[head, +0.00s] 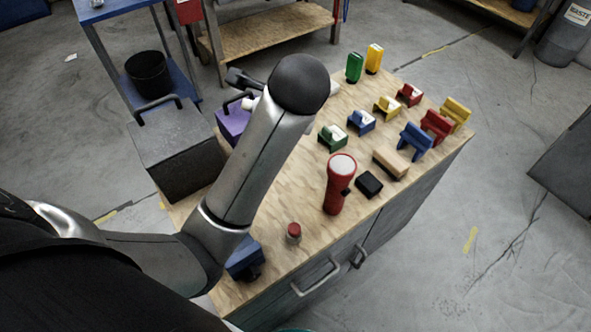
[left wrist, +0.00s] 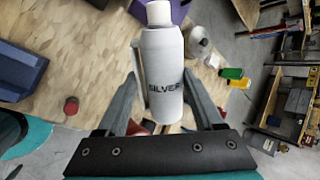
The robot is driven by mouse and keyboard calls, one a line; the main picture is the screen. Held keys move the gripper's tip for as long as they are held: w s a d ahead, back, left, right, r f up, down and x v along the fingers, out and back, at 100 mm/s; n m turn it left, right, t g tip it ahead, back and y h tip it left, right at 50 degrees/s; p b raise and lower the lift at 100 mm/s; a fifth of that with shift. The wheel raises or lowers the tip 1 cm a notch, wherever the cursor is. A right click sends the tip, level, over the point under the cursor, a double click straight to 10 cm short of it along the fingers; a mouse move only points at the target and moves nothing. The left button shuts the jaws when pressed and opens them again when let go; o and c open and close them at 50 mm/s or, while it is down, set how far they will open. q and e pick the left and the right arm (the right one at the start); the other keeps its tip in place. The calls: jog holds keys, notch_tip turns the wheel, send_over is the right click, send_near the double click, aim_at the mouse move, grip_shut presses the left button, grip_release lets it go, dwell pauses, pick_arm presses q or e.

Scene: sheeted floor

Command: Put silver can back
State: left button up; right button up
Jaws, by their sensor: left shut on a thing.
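The silver can (left wrist: 162,62) is a pale cylinder with a white cap and the dark word "SILVER" on its side. In the left wrist view it sits between the two fingers of my left gripper (left wrist: 163,84), which is shut on it. The wooden worktop lies behind the can. In the head view my left arm reaches over the workbench (head: 290,262), and its forearm hides most of the gripper. A small pale part shows left of the arm, but I cannot tell whether it is the can. My right gripper is not in view.
Green (head: 354,67) and yellow (head: 374,58) bottles stand at the far end. A purple box (head: 232,122) is at the left.

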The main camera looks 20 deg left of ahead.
pick_arm(q)
jog(key=w+a+m+t+h+b, duration=0.1)
jog(key=w+m+t+h+b, duration=0.2)
jog(key=m, duration=1)
jog(key=w+a+m+t+h+b, duration=0.1)
jog(key=w+m+t+h+b, duration=0.2)
jog(key=m, duration=1)
jog(key=shift+w+a+t+h+b, duration=0.4)
jog(key=shift+t+h+b, duration=1.7)
jog(key=shift+h, duration=1.6)
pick_arm(e)
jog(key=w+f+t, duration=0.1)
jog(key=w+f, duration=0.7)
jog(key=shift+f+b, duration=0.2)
jog(key=shift+b, duration=0.15)
